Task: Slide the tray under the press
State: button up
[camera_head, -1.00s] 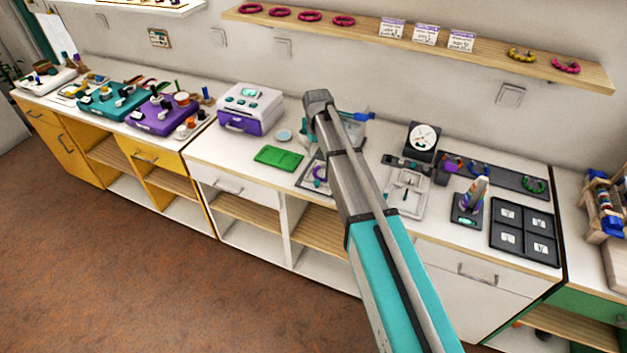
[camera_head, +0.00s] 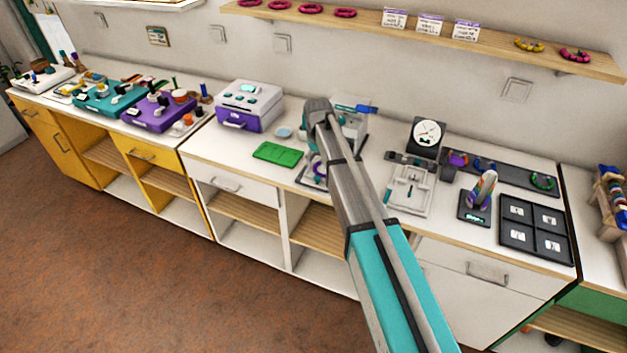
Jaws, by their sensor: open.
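My gripper (camera_head: 312,146) hangs at the end of my grey and teal arm, over the white counter. It is mostly behind the arm; only a small part shows at the arm's left edge, and its fingers are not clear. It is open. Beneath it is a grey plate (camera_head: 304,179) with a purple ring-like piece, partly covered by the arm. Behind the arm stands a pale machine with a blue handle (camera_head: 365,109), which looks like the press; its lower front is hidden. I cannot tell for sure which piece is the tray, or whether the gripper touches the plate.
A green board (camera_head: 278,152) lies on the counter left of the arm. A white and purple box machine (camera_head: 248,106) stands behind it. Right are a white fixture (camera_head: 409,197), a dial gauge (camera_head: 427,133) and a black sectioned tray (camera_head: 535,230). A wall shelf (camera_head: 460,32) runs above.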

aim_at(317, 177)
jog(key=shift+f+b, duration=3.2)
jog(key=shift+f, duration=0.35)
grip_shut()
